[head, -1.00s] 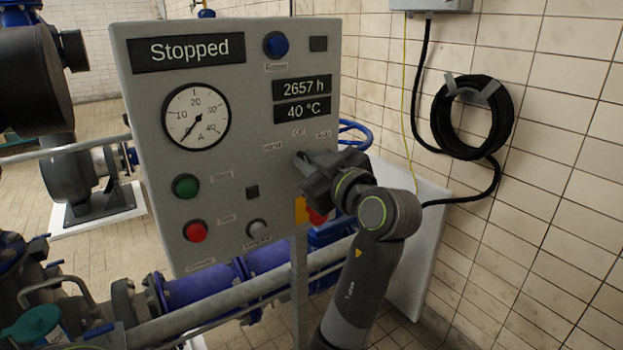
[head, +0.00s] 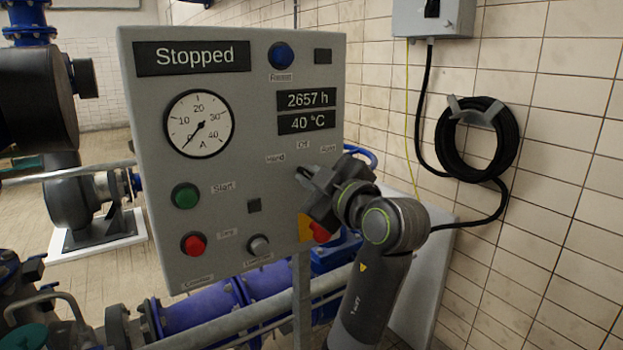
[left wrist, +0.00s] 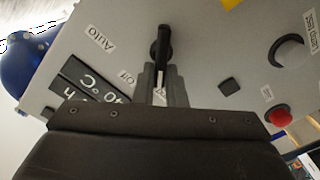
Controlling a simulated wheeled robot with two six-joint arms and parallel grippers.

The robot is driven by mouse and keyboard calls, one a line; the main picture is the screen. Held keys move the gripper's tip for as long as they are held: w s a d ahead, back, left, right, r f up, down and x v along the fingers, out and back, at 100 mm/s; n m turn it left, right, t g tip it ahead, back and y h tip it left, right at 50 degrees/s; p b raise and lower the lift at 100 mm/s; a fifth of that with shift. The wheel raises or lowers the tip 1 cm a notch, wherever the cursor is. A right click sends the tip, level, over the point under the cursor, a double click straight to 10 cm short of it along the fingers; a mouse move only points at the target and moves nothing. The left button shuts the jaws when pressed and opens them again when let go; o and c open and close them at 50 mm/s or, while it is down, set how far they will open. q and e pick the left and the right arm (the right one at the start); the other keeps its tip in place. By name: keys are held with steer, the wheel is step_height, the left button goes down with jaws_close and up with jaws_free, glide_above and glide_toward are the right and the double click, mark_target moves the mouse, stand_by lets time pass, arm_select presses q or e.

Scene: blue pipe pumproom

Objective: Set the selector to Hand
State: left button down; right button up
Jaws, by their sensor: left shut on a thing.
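The selector (left wrist: 163,45) is a black-handled knob on the grey control panel (head: 235,120). Its labels in the head view are Hand (head: 275,158), Off (head: 303,144) and Auto (head: 328,149). My left gripper (head: 304,176) is at the panel just below these labels and hides the knob there. In the left wrist view my left gripper (left wrist: 160,75) is shut on the selector handle. The handle lies lengthwise between the fingers, toward a label mostly hidden by them. The Off and Auto labels lie to the left of the handle. My right gripper is not in view.
The panel display (head: 192,56) reads Stopped. A green button (head: 185,195), a red button (head: 194,244) and a red knob on yellow (head: 320,232) sit near the selector. A coiled black hose (head: 446,145) hangs on the tiled wall at right. Blue pipes run below.

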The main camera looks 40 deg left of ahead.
arm_select(q)
steer(key=c, duration=1.5)
jaws_free()
steer(key=shift+w+a, duration=0.1)
steer(key=shift+w, duration=0.05)
arm_select(e)
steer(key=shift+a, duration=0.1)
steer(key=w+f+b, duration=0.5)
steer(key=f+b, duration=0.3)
steer(key=b, duration=0.4)
arm_select(q)
steer(key=shift+b+v, duration=1.8)
steer(key=shift+v, duration=6.95)
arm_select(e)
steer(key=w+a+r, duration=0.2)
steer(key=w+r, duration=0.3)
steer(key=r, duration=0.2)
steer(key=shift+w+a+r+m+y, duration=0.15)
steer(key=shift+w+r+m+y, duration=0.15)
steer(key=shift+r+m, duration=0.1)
arm_select(q)
steer(key=shift+f, duration=0.1)
